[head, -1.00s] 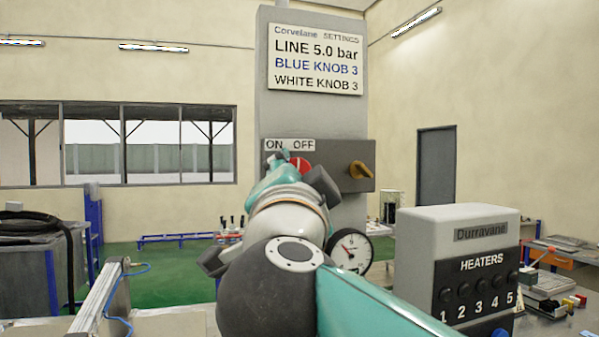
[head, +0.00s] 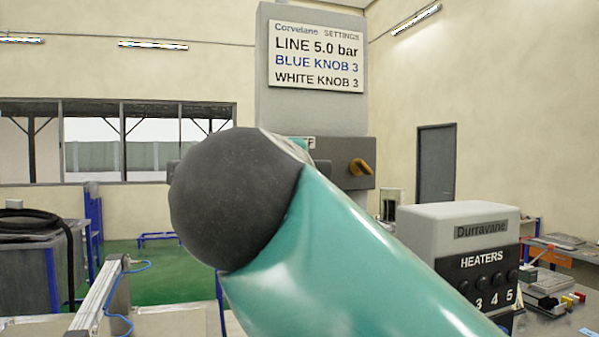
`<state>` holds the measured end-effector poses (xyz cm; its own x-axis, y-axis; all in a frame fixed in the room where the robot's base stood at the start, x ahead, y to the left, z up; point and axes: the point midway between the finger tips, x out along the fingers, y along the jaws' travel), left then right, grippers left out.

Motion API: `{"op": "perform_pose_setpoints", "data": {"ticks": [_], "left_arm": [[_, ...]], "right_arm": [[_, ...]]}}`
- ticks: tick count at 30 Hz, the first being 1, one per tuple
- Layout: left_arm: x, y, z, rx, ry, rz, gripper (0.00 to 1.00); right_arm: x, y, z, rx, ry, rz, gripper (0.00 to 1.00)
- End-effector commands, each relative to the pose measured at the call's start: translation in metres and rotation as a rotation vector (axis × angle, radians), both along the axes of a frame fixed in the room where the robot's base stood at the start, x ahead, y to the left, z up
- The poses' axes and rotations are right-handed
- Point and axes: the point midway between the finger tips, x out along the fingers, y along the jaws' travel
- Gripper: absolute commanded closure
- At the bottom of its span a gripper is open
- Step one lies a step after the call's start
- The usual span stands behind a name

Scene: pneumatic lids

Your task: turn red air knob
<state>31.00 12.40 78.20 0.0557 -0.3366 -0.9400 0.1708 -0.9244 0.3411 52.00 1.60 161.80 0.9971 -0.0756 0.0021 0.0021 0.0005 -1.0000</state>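The red air knob is hidden behind my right arm, and so is most of the ON/OFF label (head: 309,142) above it. The dark grey valve box (head: 334,176) shows only in part around the arm. A yellow-orange knob (head: 361,167) stays visible at the box's right end. My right arm's teal link and round dark joint fill the middle of the head view. The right gripper is hidden behind them, so its hold on anything cannot be seen. My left gripper is not in view.
A settings sign (head: 316,55) hangs on the grey column (head: 310,113). A heater box (head: 459,245) with numbered knobs stands at the right, close to my arm. A metal rail (head: 98,298) with a blue hose (head: 124,320) lies at lower left.

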Motion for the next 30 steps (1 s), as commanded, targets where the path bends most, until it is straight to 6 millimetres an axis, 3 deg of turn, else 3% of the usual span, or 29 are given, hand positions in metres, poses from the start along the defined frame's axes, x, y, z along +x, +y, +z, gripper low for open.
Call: {"op": "perform_pose_setpoints", "data": {"ticks": [14,15,18,30], "left_arm": [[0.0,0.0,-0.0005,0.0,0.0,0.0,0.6],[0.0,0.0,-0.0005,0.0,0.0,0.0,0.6],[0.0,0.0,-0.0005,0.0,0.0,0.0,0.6],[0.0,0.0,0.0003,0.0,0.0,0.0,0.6]], "right_arm": [[0.0013,-0.0023,-0.0031,0.015,0.013,-0.008,0.93],[0.0014,-0.0022,-0.0032,0.015,0.013,-0.008,0.52],[0.0013,-0.0019,-0.0028,0.014,0.012,-0.006,0.35],[-0.0033,-0.0002,-0.001,0.013,0.007,-0.002,0.33]]}}
